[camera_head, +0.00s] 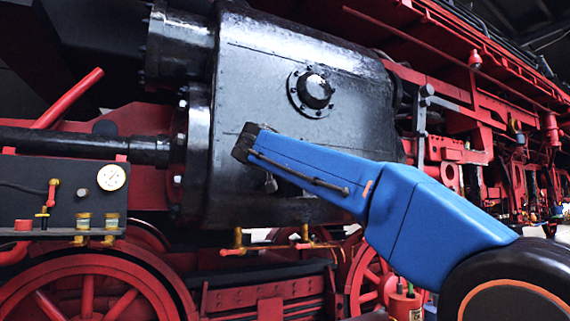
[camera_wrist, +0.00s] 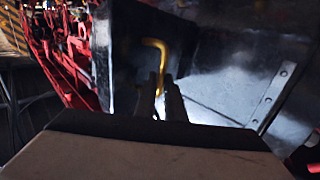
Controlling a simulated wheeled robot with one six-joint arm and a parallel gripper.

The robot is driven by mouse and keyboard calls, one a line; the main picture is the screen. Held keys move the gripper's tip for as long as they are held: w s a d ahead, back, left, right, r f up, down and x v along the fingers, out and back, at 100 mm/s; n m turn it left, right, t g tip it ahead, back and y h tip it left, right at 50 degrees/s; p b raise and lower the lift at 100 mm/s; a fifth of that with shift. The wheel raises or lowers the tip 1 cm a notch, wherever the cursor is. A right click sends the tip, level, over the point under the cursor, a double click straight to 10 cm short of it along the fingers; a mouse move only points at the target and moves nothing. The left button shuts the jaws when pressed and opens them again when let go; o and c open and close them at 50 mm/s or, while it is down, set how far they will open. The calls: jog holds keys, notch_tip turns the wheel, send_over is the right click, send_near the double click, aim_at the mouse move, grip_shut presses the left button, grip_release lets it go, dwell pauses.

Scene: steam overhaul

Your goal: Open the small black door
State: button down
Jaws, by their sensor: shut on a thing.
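In the wrist view my gripper (camera_wrist: 165,86) has its two dark fingers shut on a yellow bent handle (camera_wrist: 162,57). The hooked top of the handle stands out above the fingertips. Behind it is a dark flat panel (camera_wrist: 122,55), which looks like the small black door. It meets the paler metal surface at an angle, but I cannot tell how far open it is. In the head view the dark end of my arm (camera_head: 245,143) is against the side of the black cylinder casing (camera_head: 232,90). The handle and door cannot be made out there.
A round bolted cap (camera_head: 314,91) sits on the casing above my arm. A gauge panel (camera_head: 65,200) is at the left. Red wheels (camera_head: 90,290) and brass valves (camera_head: 240,241) are below. A riveted strip (camera_wrist: 272,100) is at the right in the wrist view.

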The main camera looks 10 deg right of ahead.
jog(key=shift+w+f, duration=0.2)
jog(key=shift+f, duration=0.2)
jog(key=c, duration=1.8)
grip_release()
jog(key=shift+w, duration=0.15)
jog(key=shift+c, duration=0.2)
jog(key=shift+s+r, duration=0.2)
jog(key=v, duration=1.7)
jog(key=shift+s+f, duration=0.15)
jog(key=s+d+f+n+g+y, duration=0.1)
jog(key=s+d+f+g, duration=0.3)
jog(key=f, duration=0.6)
jog(key=s+d+f+n+y, duration=0.1)
jog(key=s+d+f+n, duration=0.1)
jog(key=d+f, duration=0.6)
jog(key=s+d+f+n+g+y, duration=0.1)
jog(key=s+d+f+g, duration=0.15)
jog(key=f, duration=0.95)
jog(key=s+f+g+y, duration=0.1)
jog(key=s+f, duration=0.6)
jog(key=f, duration=0.3)
jog(key=s+d+f+n+g+y, duration=0.1)
jog(key=s+f+g+y, duration=0.1)
jog(key=s+f, duration=0.5)
jog(key=s+d+f+g+y, duration=0.1)
jog(key=s+f, duration=0.6)
jog(key=f, duration=0.8)
jog(key=shift+f+n+y, duration=0.2)
jog(key=shift+n+y, duration=0.1)
jog(key=shift+y, duration=0.4)
